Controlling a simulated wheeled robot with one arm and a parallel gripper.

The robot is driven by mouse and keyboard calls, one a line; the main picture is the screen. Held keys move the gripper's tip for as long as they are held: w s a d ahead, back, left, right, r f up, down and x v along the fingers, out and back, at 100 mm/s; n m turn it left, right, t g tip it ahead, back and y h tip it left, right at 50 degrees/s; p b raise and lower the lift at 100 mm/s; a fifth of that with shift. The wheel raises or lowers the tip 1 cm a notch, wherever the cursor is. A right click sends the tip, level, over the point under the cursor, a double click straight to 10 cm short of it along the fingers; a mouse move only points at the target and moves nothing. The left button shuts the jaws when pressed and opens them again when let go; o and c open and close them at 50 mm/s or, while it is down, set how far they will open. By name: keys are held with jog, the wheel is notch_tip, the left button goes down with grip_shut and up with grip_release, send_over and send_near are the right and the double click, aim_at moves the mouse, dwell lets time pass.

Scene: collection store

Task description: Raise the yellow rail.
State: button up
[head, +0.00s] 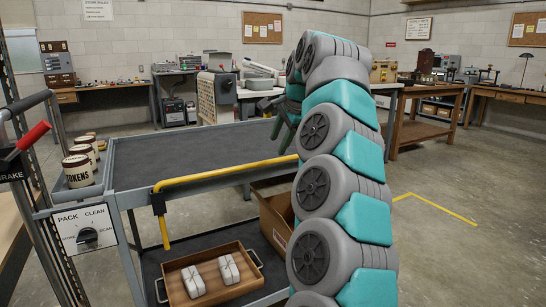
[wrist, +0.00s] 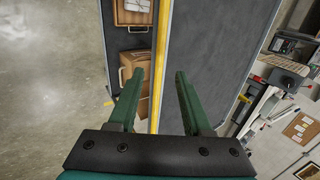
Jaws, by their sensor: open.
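The yellow rail (head: 225,172) runs along the near side of the grey cart (head: 135,190), close to the top tray's edge. Its left end bends down at a dark bracket. In the wrist view the yellow rail (wrist: 161,60) runs lengthwise through the gap between my fingers. My gripper (wrist: 160,72) is open, with one green finger on each side of the rail in the picture. I cannot tell how far the rail is from the fingertips. In the head view my gripper (head: 280,118) shows above the cart's top, partly hidden by my arm, which also hides the rail's right end.
The top tray is bare in the middle. Token tins (head: 78,170) stand at its left. A wooden tray (head: 207,262) with wrapped parcels and a cardboard box (head: 272,215) sit on the lower shelf. A dial panel (head: 85,232) and a red-handled brake lever (head: 33,136) are at left.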

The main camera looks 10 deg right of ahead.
aim_at(270, 161)
jog(key=x, duration=0.7)
jog(key=shift+f, duration=0.1)
jog(key=shift+c, duration=0.2)
grip_shut()
dwell(1.1)
